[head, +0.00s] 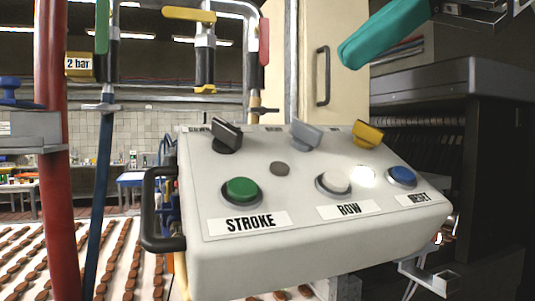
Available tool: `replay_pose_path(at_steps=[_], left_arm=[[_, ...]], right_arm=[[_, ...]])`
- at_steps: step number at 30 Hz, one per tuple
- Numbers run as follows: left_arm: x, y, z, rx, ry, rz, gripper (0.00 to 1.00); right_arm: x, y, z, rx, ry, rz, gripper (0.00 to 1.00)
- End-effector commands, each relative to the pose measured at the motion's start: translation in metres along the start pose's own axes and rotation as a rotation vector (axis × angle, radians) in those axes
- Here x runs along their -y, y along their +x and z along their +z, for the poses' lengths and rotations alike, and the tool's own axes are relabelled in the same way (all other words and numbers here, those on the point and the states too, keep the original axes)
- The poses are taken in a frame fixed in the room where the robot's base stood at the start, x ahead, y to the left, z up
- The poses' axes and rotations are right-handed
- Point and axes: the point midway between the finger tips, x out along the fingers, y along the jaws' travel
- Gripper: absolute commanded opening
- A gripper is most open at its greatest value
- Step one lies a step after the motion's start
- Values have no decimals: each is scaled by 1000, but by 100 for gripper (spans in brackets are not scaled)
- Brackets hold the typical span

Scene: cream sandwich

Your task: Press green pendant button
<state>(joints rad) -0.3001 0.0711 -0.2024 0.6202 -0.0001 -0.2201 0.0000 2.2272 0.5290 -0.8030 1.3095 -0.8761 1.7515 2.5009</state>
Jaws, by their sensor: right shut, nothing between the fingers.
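The pendant (320,255) is a pale grey box with a sloping top, large in the middle of the head view. Its round green button (241,189) sits at the left of the front row, above the label "STROKE". My right gripper (352,52) comes in from the top right, its teal fingers shut and empty. It shows above and to the right of the green button, apart from the pendant. The rest of this gripper is partly cut off by the frame edge. My left gripper is not in view.
A white button (334,182) and a blue button (402,175) share the row. Black, grey and yellow switches (369,134) stand behind. A black handle (151,210) sticks out at the pendant's left. A red pipe (58,180) rises further left. A dark machine (480,150) stands right.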

Motion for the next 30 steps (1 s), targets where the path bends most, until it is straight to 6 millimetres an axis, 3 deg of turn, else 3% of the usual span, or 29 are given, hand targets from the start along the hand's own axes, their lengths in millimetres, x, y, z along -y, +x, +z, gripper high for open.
replay_pose_path(at_steps=[15, 21, 30], left_arm=[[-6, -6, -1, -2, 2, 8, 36], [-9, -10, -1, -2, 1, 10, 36], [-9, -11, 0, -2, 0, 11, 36]], right_arm=[[0, 99, 0, 1, -2, 5, 0], [0, 116, -21, 2, 1, 3, 0], [0, 124, -29, 2, 0, 1, 0]])
